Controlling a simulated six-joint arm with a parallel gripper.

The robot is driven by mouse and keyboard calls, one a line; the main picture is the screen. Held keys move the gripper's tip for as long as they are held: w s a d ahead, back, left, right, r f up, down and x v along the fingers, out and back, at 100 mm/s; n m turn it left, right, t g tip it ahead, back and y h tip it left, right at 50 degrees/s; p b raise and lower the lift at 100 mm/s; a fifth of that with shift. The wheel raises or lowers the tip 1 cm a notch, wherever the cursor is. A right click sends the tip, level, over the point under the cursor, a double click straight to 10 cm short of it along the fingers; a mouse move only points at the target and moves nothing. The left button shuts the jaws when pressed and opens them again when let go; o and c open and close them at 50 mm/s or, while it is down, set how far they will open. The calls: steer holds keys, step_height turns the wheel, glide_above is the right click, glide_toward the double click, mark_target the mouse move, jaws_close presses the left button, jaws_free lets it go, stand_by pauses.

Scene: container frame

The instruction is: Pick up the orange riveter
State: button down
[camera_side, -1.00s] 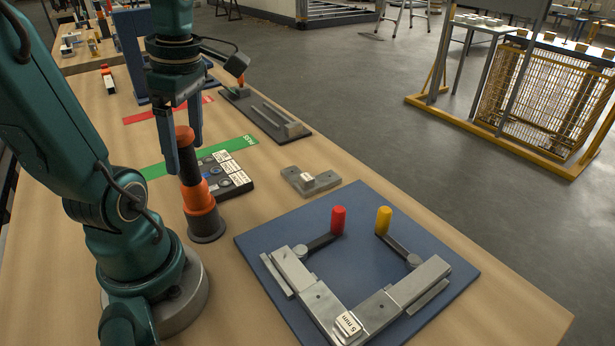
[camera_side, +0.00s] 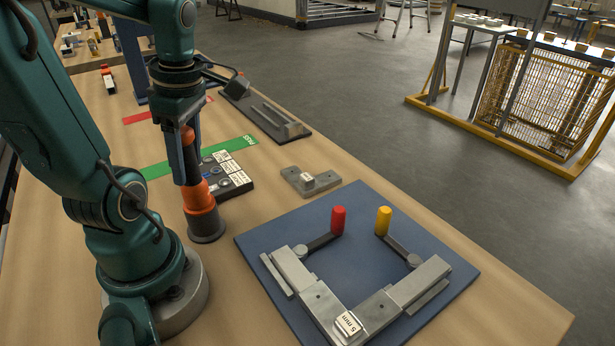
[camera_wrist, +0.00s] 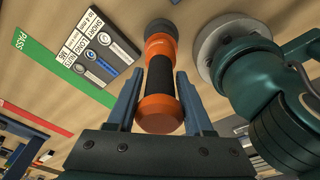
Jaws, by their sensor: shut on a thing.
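The orange riveter (camera_side: 200,196) stands upright on the wooden table, beside my arm's base, with its dark foot at the bottom. It has an orange body, a black grip and an orange top. My gripper (camera_side: 183,172) points down around its upper part and is shut on it. In the wrist view the riveter (camera_wrist: 158,112) lies between the two blue-grey fingers of my gripper (camera_wrist: 158,92). The nearer finger hides part of the black grip in the side view.
A black tray with labels (camera_side: 232,180) stands close behind the riveter, next to the green PASS strip (camera_side: 240,143). A blue board (camera_side: 350,235) with metal clamps, a red knob and a yellow knob lies to the right. A small metal block (camera_side: 310,181) lies between.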

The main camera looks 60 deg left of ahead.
steer(key=shift+r, duration=0.15)
steer(key=shift+r, duration=4.9)
